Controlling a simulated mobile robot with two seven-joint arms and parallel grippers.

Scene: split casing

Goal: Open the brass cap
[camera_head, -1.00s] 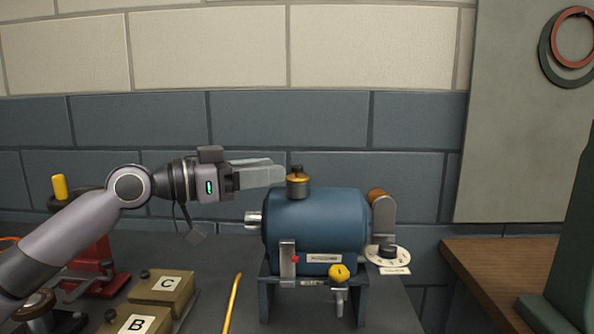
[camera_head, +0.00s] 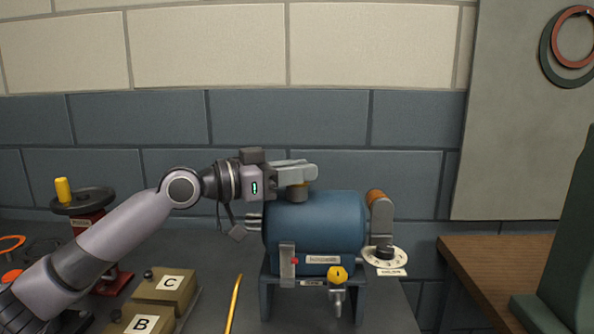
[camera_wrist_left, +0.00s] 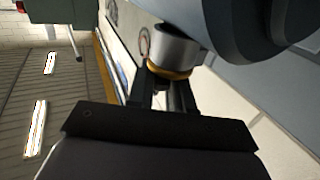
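The brass cap (camera_head: 298,186) sits on a short grey neck (camera_head: 297,196) on top of the blue casing (camera_head: 318,225). My left gripper (camera_head: 306,172) reaches in from the left at the cap's height, and its fingers hide most of the cap in the head view. In the left wrist view the gripper (camera_wrist_left: 167,92) has its two fingers apart, one on each side of the cap. The cap's brass rim (camera_wrist_left: 170,73) shows at the fingertips below the neck (camera_wrist_left: 175,45). Contact with the cap cannot be made out. My right gripper is out of view.
Boxes B (camera_head: 139,324) and C (camera_head: 168,284) and a yellow rod (camera_head: 234,302) lie to the left. A handwheel (camera_head: 83,203) stands behind my arm.

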